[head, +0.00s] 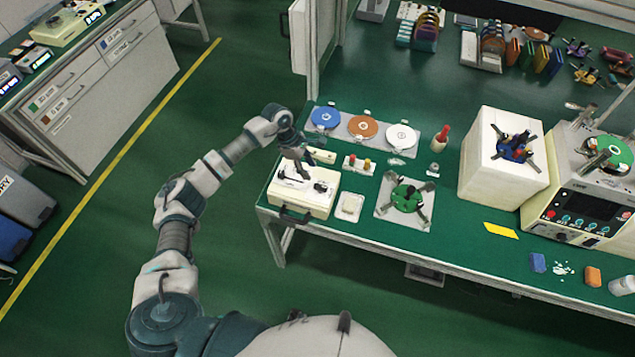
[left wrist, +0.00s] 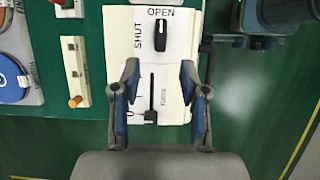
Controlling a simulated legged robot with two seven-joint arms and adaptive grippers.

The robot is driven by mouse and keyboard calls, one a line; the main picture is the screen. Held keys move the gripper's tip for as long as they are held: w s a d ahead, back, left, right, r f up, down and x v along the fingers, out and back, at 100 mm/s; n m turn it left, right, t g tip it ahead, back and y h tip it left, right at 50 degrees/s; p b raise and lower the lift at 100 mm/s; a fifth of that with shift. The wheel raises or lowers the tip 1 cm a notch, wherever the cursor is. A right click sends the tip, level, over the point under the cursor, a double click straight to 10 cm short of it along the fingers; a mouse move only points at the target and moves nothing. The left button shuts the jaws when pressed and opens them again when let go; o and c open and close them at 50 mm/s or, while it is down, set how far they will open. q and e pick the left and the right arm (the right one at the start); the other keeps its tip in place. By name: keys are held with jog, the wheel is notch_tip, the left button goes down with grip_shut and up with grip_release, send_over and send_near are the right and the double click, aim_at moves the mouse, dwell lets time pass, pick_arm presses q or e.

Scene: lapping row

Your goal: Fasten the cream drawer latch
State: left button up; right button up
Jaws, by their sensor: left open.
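The cream drawer unit (head: 284,195) stands at the left end of the green bench, with a dark handle (head: 295,216) on its front. In the left wrist view, its white top panel (left wrist: 172,60) carries a black knob (left wrist: 160,35) beside the words OPEN and SHUT. The knob's length points toward OPEN. A dark slot with a small slider (left wrist: 150,116) lies below the knob. My left gripper (head: 302,172) is over the unit; it also shows in the left wrist view (left wrist: 159,68), open and empty, fingers either side of the slot. My right gripper is out of view.
A plate with blue, orange and white discs (head: 363,127) lies behind the unit. A white box (head: 490,170) and a machine (head: 570,205) stand farther right.

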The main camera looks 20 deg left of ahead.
aim_at(320, 186)
pick_arm(q)
jog(key=x, duration=0.8)
jog(key=shift+d+r, duration=0.15)
jog(key=shift+d, duration=0.3)
jog(key=shift+f+p, duration=0.3)
jog(key=shift+f, duration=0.05)
jog(key=shift+a, duration=0.1)
jog(key=shift+c, duration=0.5)
grip_shut()
